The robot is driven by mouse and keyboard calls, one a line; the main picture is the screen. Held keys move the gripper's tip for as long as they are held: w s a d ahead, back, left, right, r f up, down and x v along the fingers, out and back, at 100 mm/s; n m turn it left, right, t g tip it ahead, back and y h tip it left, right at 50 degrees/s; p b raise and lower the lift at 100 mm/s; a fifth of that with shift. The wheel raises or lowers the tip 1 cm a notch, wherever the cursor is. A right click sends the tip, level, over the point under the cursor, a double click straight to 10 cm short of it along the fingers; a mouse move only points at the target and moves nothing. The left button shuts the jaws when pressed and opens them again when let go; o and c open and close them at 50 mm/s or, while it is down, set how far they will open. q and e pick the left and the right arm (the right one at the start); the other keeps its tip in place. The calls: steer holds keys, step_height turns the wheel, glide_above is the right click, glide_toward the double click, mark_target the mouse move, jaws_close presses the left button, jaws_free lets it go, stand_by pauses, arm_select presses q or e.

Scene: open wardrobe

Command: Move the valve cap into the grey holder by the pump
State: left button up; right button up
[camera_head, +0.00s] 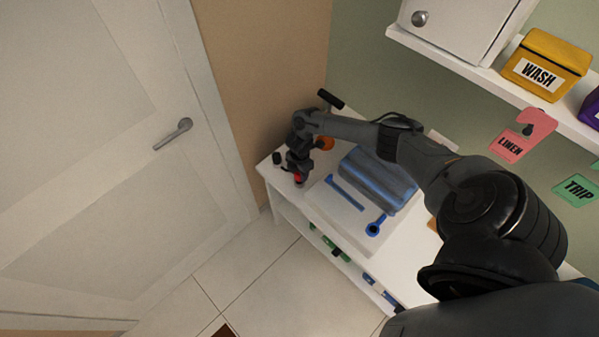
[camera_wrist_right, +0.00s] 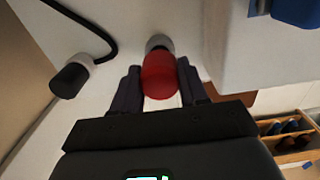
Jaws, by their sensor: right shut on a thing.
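The red valve cap (camera_wrist_right: 159,76) is between the fingers of my right gripper (camera_wrist_right: 160,88), which is shut on it. In the head view the cap (camera_head: 298,178) shows as a small red spot below my right gripper (camera_head: 297,172), near the left end of the white bench. A round grey piece, likely the grey holder (camera_wrist_right: 158,42), shows just beyond the cap, partly covered by it. I cannot tell whether the two touch. The pump is mostly hidden behind my arm; a black bar (camera_head: 330,98), possibly its handle, and an orange part (camera_head: 325,143) show. My left gripper is out of view.
A black hose end (camera_wrist_right: 72,80) stands left of the cap. A white tray (camera_head: 335,213) holds a blue bundle (camera_head: 372,182) and blue tools (camera_head: 375,226). A lower shelf (camera_head: 345,262) holds several small items. A door (camera_head: 110,150) is at left.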

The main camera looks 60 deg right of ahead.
steer(key=shift+f+b, duration=0.4)
steer(key=shift+f, duration=0.2)
steer(key=shift+f+b, duration=0.55)
steer(key=shift+f, duration=0.15)
steer(key=o, duration=1.3)
steer(key=shift+o, duration=0.3)
step_height(320, 180, up, 11)
steer(key=shift+f+p, duration=0.1)
steer(key=shift+p, duration=1.1)
